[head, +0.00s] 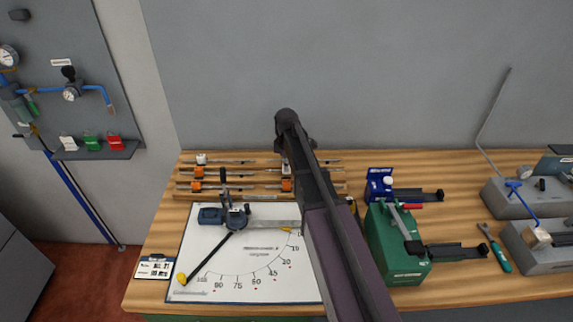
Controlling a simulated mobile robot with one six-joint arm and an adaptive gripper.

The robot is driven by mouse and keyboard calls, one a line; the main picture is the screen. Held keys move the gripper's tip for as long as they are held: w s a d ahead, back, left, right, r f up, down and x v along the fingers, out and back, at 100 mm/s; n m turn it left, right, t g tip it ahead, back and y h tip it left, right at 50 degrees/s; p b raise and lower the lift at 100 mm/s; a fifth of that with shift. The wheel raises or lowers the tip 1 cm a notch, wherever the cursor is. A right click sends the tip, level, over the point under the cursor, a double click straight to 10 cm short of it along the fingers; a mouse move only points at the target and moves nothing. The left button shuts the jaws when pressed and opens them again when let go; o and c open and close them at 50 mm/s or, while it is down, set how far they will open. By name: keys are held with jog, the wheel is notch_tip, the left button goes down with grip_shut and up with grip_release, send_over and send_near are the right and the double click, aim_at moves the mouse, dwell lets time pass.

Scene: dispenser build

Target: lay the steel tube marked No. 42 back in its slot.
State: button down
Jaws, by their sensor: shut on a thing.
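Several thin steel tubes or rods lie across a low wooden rack (185,196) at the back left of the bench. White and orange blocks (200,171) sit along them. The marks are too small to read, so I cannot tell which tube is No. 42 or which slot is its own. My arm rises from the bottom through the middle of the head view and covers the rack's right part. I cannot make out my gripper or anything held in it; the arm may hide them.
A white angle-scale board (200,294) with a dark bending tool (238,217) lies in front of the rack. A small card (154,267) lies left.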

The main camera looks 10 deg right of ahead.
jog(key=shift+f+b, duration=0.65)
jog(key=shift+f, duration=0.05)
dwell(0.5)
jog(key=shift+c, duration=2.1)
grip_release()
jog(key=shift+o, duration=0.4)
jog(key=shift+r, duration=0.2)
jog(key=shift+r+p, duration=3.35)
jog(key=shift+p, duration=0.2)
